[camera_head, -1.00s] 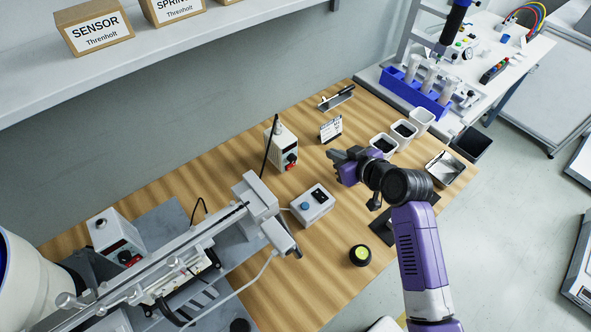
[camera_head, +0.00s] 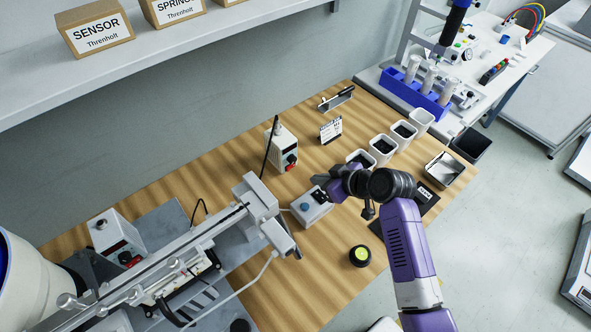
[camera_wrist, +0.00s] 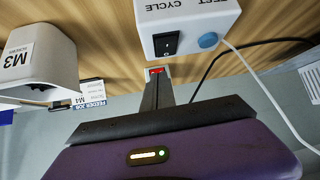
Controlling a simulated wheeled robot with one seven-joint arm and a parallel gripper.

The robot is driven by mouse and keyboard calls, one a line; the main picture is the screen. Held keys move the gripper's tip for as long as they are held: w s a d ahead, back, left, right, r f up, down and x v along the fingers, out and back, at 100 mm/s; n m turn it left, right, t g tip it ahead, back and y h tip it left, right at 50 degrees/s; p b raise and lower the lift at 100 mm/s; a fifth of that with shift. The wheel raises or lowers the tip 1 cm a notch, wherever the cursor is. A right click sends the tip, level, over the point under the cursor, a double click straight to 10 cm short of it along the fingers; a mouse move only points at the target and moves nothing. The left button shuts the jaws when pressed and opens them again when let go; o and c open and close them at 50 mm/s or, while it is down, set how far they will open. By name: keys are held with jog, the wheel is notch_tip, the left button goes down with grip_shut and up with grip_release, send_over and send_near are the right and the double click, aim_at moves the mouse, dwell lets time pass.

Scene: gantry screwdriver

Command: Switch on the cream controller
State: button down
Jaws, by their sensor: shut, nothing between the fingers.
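A pale control box (camera_head: 318,212) with a black rocker switch and a round blue button sits on the wooden bench. It also shows at the top of the wrist view (camera_wrist: 190,12), with its black rocker switch (camera_wrist: 166,43) and blue button (camera_wrist: 208,40). My gripper (camera_head: 318,181) is shut and empty, just beside the box's rocker side. In the wrist view my fingertips (camera_wrist: 156,72) appear just below the switch; I cannot tell whether they touch it. Two taller pale boxes with red knobs stand at the bench back (camera_head: 283,150) and far left (camera_head: 112,236). I cannot tell which box is the cream controller.
A gantry rail (camera_head: 170,262) lies left of the control box. Several white bins (camera_head: 383,148) stand behind my gripper; one labelled M3 (camera_wrist: 35,70) shows in the wrist view. A dark round item with a yellow-green top (camera_head: 360,255) sits near the front edge. Bare wood lies between.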

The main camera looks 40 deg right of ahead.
aim_at(288, 170)
jog(key=x, duration=0.6)
jog(key=shift+w+f, duration=0.2)
jog(key=shift+w, duration=0.1)
jog(key=w, duration=0.1)
jog(key=w+p, duration=0.1)
jog(key=w, duration=0.1)
jog(key=shift+w+a+f, duration=0.1)
jog(key=shift+a+f, duration=0.05)
jog(key=shift+a, duration=0.1)
jog(key=shift+w+a+f, duration=0.1)
jog(key=shift+w, duration=0.45)
